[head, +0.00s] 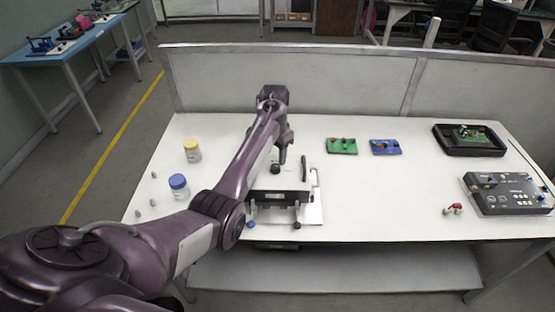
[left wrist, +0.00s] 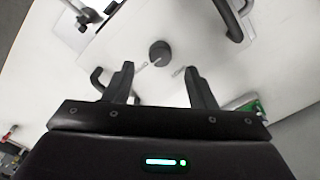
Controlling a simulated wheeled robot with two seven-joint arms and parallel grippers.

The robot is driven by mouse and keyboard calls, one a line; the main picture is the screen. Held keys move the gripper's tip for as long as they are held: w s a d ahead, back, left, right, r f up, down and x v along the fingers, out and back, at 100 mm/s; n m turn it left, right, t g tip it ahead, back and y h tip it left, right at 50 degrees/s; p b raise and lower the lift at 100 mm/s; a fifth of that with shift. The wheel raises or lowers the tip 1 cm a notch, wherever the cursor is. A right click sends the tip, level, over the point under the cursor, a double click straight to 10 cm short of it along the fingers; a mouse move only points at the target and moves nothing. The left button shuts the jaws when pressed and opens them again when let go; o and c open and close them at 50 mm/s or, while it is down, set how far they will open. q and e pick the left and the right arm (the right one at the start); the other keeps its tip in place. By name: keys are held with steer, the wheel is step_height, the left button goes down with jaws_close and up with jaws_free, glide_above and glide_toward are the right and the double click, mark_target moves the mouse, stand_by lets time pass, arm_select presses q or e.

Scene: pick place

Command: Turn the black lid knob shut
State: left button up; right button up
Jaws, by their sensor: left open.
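The black lid knob (left wrist: 160,52) shows in the left wrist view as a round dark knob on a pale flat plate, just beyond my fingertips. In the head view the knob (head: 275,169) sits on the white fixture (head: 312,210) in the middle of the table, below my left gripper. My left gripper (left wrist: 158,72) is open and empty, its two dark fingers to either side below the knob and apart from it. In the head view my arm hides part of the fixture. My right gripper is in neither view.
A blue-lidded jar (head: 179,187) and a yellow-lidded jar (head: 192,151) stand left of my arm. Green (head: 342,146) and blue (head: 385,147) boards lie behind right. A black tray (head: 470,140) and a grey control box (head: 508,193) are at the right.

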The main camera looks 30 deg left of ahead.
mark_target(275, 166)
arm_select(q)
step_height(275, 166, down, 4)
steer(key=shift+f, duration=0.1)
steer(key=shift+w+f, duration=0.1)
steer(key=shift+f, duration=0.4)
steer(key=c, duration=0.7)
steer(key=shift+c, duration=1.4)
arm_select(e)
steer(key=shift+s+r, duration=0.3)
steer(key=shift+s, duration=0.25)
